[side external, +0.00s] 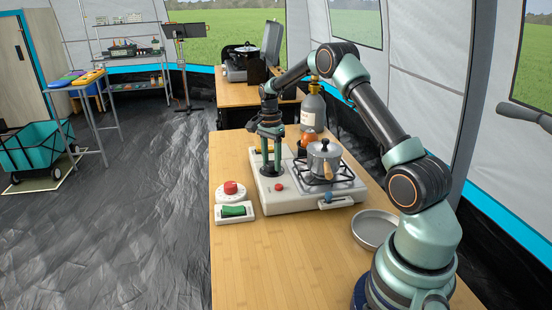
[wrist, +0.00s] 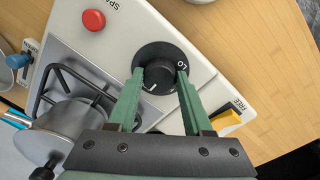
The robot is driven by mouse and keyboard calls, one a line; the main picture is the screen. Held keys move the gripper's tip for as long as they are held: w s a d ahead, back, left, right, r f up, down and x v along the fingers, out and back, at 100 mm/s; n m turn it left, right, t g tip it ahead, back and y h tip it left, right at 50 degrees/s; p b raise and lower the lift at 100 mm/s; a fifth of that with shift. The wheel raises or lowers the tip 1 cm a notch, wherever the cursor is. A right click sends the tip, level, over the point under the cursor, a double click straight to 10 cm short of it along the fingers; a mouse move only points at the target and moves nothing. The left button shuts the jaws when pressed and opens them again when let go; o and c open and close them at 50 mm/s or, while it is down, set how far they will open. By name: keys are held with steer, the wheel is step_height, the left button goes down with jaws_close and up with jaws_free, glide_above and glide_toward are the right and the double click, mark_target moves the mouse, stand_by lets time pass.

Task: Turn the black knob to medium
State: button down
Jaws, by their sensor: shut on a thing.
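The black knob (wrist: 158,76) sits on a round black dial on the white stove panel (wrist: 120,40). The letters LO show on the dial's right side in the wrist view. A short white mark shows near the knob's lower-left edge. My gripper (side external: 270,166) points down over the left part of the stove in the side view. Its two green fingers are shut on the knob, one on each side of it.
A pot (side external: 324,160) stands on the burner right of my gripper. A red button (side external: 278,187) and a blue-knobbed slider (side external: 330,199) are on the stove front. A red-button box (side external: 231,192), a green-switch box (side external: 235,212) and a round pan (side external: 373,228) lie nearby. Front table is clear.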

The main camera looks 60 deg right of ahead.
steer(key=n, duration=0.5)
steer(key=shift+n, duration=0.4)
steer(key=n, duration=0.5)
steer(key=shift+a+n, duration=0.15)
steer(key=shift+n, duration=0.15)
steer(key=n, duration=0.5)
steer(key=shift+t, duration=0.4)
steer(key=n, duration=0.5)
steer(key=shift+c, duration=1.6)
jaws_free()
steer(key=shift+s, duration=0.1)
